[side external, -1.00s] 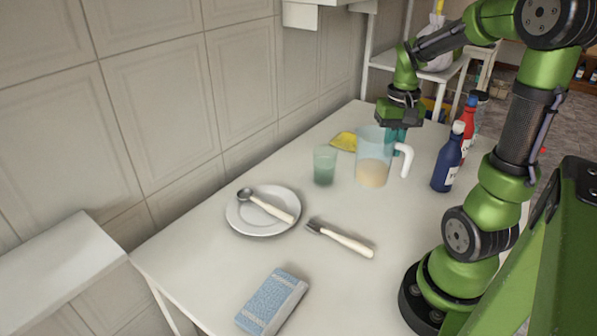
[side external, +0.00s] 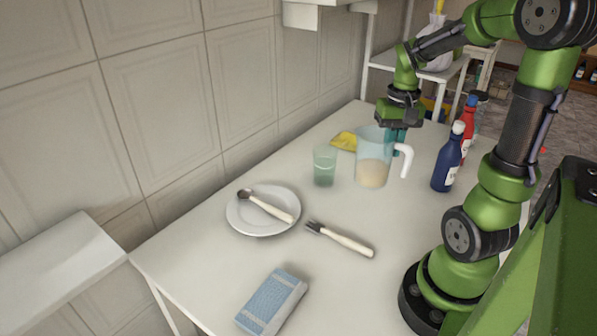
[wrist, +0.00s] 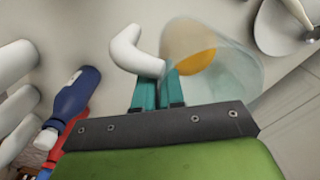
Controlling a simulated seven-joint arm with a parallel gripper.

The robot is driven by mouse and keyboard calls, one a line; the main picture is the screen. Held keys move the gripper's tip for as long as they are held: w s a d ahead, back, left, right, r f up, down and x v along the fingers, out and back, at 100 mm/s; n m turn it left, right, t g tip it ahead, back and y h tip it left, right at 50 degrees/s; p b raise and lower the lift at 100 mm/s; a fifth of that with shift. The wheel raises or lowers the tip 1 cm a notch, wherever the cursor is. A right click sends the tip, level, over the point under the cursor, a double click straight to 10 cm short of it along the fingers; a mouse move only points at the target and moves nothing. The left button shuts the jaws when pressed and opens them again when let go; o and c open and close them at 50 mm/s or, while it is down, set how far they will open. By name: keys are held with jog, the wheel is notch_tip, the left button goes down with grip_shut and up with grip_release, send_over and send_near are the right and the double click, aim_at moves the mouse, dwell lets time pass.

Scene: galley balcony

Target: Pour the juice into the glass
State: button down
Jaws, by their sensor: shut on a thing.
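The clear pitcher (side external: 373,150) stands upright on the table with pale orange juice (side external: 372,173) in its lower part. Its white handle (side external: 405,160) points right; the handle also shows in the wrist view (wrist: 132,50). My gripper (side external: 397,140) is behind the pitcher, its teal fingers partly hidden by it. In the wrist view, the fingers (wrist: 158,95) are close together at the pitcher's wall by the handle, shut on the pitcher. The greenish glass (side external: 324,167) stands upright just left of the pitcher, apart from it. I see no juice in the glass.
A blue bottle (side external: 448,160) and a red bottle (side external: 468,130) stand right of the pitcher. A yellow thing (side external: 343,141) lies behind the glass. The tiled wall bounds the left.

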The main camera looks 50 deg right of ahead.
jog(key=w+d+n+g+h, duration=0.3)
jog(key=w+g, duration=0.2)
jog(key=w, duration=0.2)
jog(key=w+d+r+n+g+h, duration=0.1)
jog(key=w+d+n+g+h, duration=0.1)
jog(key=w, duration=0.6)
jog(key=d+g+h, duration=0.1)
jog(key=g+h, duration=0.1)
jog(key=g, duration=0.1)
jog(key=shift+w+d+r+n+h, duration=0.2)
jog(key=shift+w+r+n+h, duration=0.1)
jog(key=shift+n, duration=0.1)
jog(key=shift+w+a+r+g+h, duration=0.15)
jog(key=shift+r+g+h, duration=0.35)
jog(key=shift+g, duration=0.1)
